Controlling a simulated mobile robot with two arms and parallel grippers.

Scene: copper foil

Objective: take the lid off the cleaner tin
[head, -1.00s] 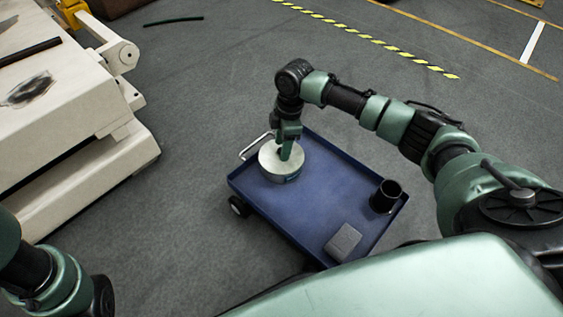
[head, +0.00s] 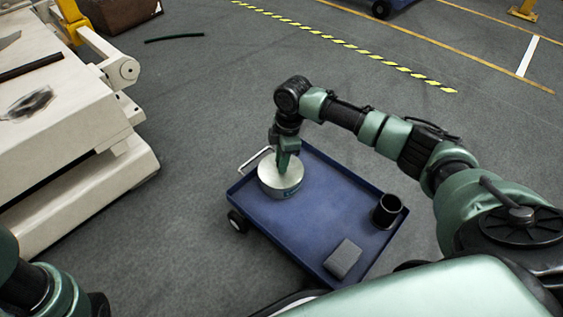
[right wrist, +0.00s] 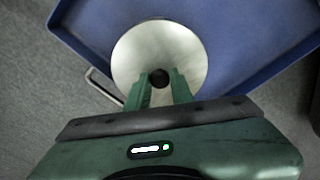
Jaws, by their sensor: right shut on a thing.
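The cleaner tin (head: 291,192) is a low, round, pale metal tin with a teal patch on its side. It stands upright at the far left corner of the blue cart. Its pale round lid (head: 268,175) covers the top, and I see no clear gap between lid and tin. In the right wrist view the lid (right wrist: 185,50) has a dark round knob (right wrist: 159,77) at its middle. My right gripper (head: 283,170) points down from above, its fingers (right wrist: 159,88) shut on the knob. My left gripper is out of view; only part of the left arm shows.
The blue cart (head: 315,215) has a low rim and a wire handle (head: 252,162). A black cup (head: 388,210) and a grey block (head: 343,259) stand on its right and near parts. A large cream machine (head: 70,130) is at the left, with open floor between.

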